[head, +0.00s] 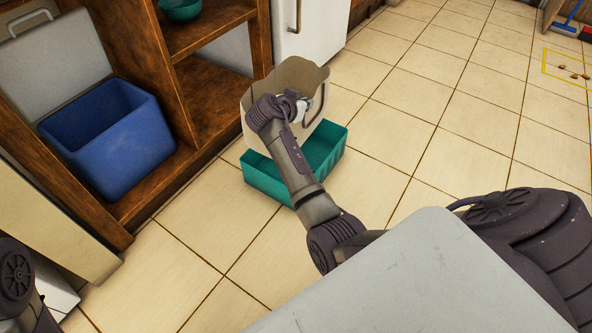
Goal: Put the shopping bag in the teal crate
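The teal crate (262,178) stands on the tiled floor near the middle of the view. The pale beige shopping bag (299,74) is upright at the crate, with a dark handle loop on its right side. Its lower part meets the crate's far side in the picture; I cannot tell whether it is inside or just above. My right gripper (299,104) is at the bag's near upper side, overlapping it. Its fingertips are mostly hidden, so its grip is unclear. My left arm shows only at the lower left edge; its gripper is out of view.
A brown wooden shelf unit (158,72) on the left holds a blue bin (112,140) and a teal bowl (181,9). A white cabinet (308,28) stands behind the bag. Clear tiled floor (450,110) extends to the right.

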